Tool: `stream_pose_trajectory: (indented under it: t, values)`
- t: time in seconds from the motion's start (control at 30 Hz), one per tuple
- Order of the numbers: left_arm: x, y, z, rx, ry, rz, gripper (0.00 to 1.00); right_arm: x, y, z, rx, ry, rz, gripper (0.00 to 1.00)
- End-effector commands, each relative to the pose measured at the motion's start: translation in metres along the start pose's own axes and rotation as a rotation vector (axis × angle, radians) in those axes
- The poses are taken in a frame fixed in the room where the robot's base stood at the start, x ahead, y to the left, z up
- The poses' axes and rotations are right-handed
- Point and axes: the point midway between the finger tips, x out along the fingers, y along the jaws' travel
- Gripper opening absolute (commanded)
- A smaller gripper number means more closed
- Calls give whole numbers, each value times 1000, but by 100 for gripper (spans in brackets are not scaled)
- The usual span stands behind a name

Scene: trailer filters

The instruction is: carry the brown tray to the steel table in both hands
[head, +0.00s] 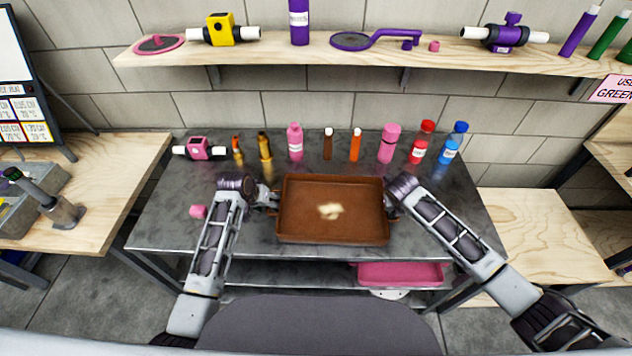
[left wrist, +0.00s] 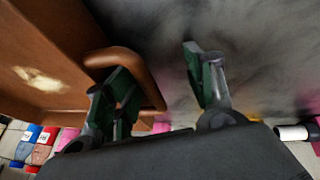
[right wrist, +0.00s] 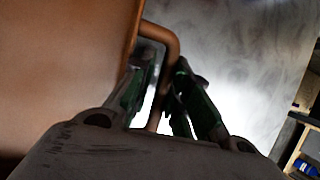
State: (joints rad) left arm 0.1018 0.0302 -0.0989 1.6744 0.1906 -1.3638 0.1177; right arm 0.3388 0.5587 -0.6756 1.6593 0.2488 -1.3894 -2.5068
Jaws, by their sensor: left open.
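The brown tray (head: 300,228) is over the front middle of the steel table (head: 160,233), level, with a pale tan patch inside. I cannot tell whether it touches the tabletop. My left gripper (head: 272,201) is at the tray's left handle (left wrist: 150,88). In the left wrist view its fingers (left wrist: 165,85) are apart, one at the handle and the other well outside it. My right gripper (head: 391,203) is at the right handle. In the right wrist view its fingers (right wrist: 163,88) are close together on both sides of that handle (right wrist: 165,40).
Several bottles stand along the table's back, including a pink bottle (head: 295,143) and an orange one (head: 355,145). A pink tray (head: 400,274) lies on the shelf below. Wooden benches flank the table.

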Motion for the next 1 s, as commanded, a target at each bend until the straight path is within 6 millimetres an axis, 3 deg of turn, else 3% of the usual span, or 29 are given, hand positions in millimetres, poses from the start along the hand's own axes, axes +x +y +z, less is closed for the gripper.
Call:
stream_pose_trajectory:
  t: [0.03, 1.0]
  values:
    - [-2, 9, 0, 3, 0, 17, 67, -3, 10, 0, -4, -3, 20, 33]
    - [-75, 2, 0, 2, -2, 4, 67, -2, 6, 0, -2, -2, 11, 33]
